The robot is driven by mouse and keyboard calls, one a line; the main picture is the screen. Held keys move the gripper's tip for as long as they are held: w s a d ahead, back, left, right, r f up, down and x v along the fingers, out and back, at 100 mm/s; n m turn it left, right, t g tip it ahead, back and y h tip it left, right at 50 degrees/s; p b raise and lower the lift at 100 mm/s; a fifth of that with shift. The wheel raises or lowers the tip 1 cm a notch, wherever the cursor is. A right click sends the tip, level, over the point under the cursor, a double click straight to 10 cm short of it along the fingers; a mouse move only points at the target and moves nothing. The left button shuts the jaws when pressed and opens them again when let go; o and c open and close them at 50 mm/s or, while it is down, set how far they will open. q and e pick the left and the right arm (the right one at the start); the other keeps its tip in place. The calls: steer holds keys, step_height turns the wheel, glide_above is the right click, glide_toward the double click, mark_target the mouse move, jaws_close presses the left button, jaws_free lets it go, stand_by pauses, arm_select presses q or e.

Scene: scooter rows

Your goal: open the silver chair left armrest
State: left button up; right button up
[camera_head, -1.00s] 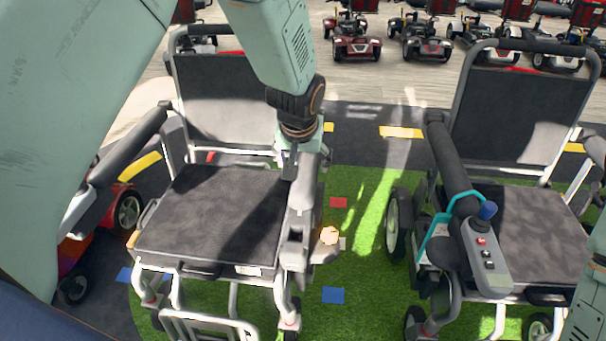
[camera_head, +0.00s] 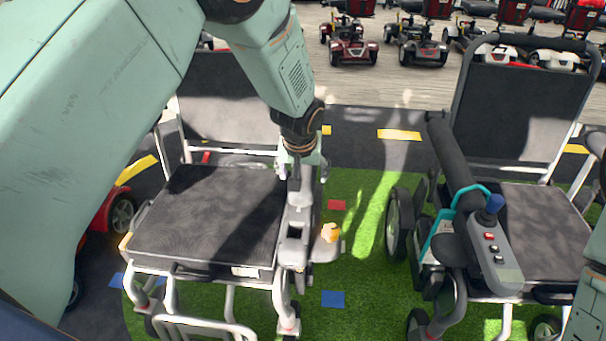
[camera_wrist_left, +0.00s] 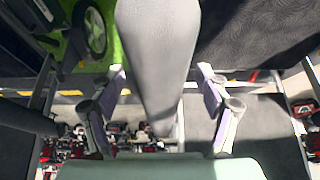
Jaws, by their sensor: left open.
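The silver-framed chair (camera_head: 205,225) with a dark seat stands at the left in the head view, facing me. Its armrest on the picture's right (camera_head: 296,222) is grey and lies lowered along the seat's side. My left gripper (camera_head: 301,172) is over this armrest, pointing down. In the left wrist view the grey armrest (camera_wrist_left: 160,50) passes between the two spread fingers of my left gripper (camera_wrist_left: 161,78), with a gap visible on each side. The chair's other armrest is hidden behind my arm in the head view. My right gripper is not in view.
A second chair (camera_head: 525,100) stands at the right, its armrest carrying a joystick panel (camera_head: 492,245). Green turf (camera_head: 365,240) lies between the chairs. A red scooter (camera_head: 115,210) is partly hidden at the left. Several scooters (camera_head: 353,40) stand at the back.

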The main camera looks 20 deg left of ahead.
arm_select(q)
jaws_close()
stand_by(0.8)
